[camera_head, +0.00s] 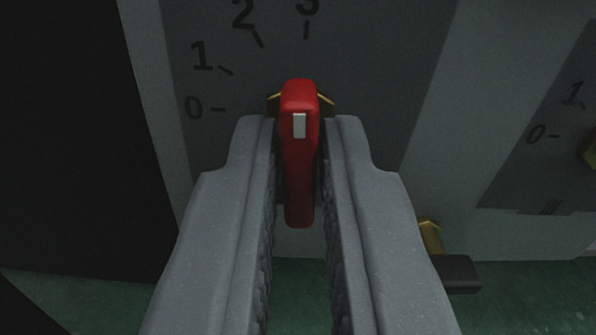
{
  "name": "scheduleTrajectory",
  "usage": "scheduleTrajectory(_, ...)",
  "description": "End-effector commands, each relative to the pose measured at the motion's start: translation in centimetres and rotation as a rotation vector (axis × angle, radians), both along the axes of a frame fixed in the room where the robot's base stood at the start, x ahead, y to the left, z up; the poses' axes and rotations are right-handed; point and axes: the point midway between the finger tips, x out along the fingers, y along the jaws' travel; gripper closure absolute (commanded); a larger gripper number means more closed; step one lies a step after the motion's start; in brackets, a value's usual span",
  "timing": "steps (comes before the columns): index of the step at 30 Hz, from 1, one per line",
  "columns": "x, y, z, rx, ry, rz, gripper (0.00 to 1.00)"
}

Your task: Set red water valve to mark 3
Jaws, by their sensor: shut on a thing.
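The red water valve (300,95) is in the middle of the view, mounted on a dark dial plate (390,60). Its long handle stands upright in the picture, with a white marker on its upper part. The upper end points up toward mark 3 (306,28), at the top edge and partly cut off. Marks 0, 1 and 2 run along the left of the dial. My gripper (301,150) has one finger on each side of the handle and is shut on it. A brass fitting behind the valve is mostly hidden.
A second dial plate (540,130) with marks 0 and 1 is at the right edge, with a bit of brass. A brass fitting with a dark handle (460,274) is at lower right. The green floor (520,300) shows below; the far left is black.

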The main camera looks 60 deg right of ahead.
Motion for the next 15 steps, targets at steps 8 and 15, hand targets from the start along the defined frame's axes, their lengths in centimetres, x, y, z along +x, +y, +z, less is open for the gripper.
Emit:
scheduleTrajectory(8, -0.05, 0.01, -0.04, 0.055, -0.070, 0.000, 1.00)
scheduleTrajectory(15, -0.03, 0.04, -0.05, 0.055, -0.069, 0.000, 0.84)
